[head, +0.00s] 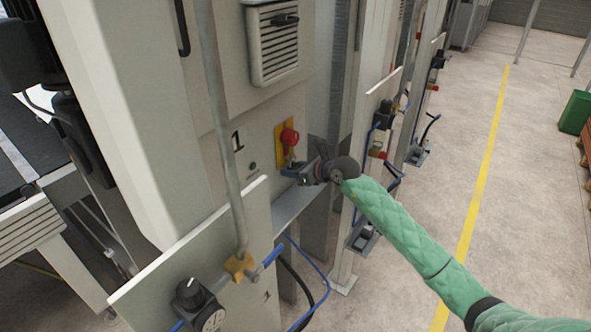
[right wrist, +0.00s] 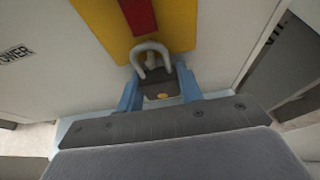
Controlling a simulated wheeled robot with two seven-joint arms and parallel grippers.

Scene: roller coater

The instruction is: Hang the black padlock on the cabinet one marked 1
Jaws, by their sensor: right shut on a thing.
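The cabinet marked 1 (head: 262,140) is a pale panel with a black "1". On it is a yellow plate (head: 280,150) with a red switch knob (head: 290,137); the plate also shows in the right wrist view (right wrist: 103,22). My right gripper (head: 296,171) is just below the switch. In the right wrist view its blue fingers (right wrist: 158,92) are shut on the black padlock (right wrist: 158,88). The grey shackle points up against the lower edge of the yellow plate. A small grey part shows inside the loop; I cannot tell whether the shackle passes through it. My left gripper is out of view.
A vent grille (head: 274,45) is above the switch. More valve panels line the right, beside an open floor with a yellow line (head: 487,160).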

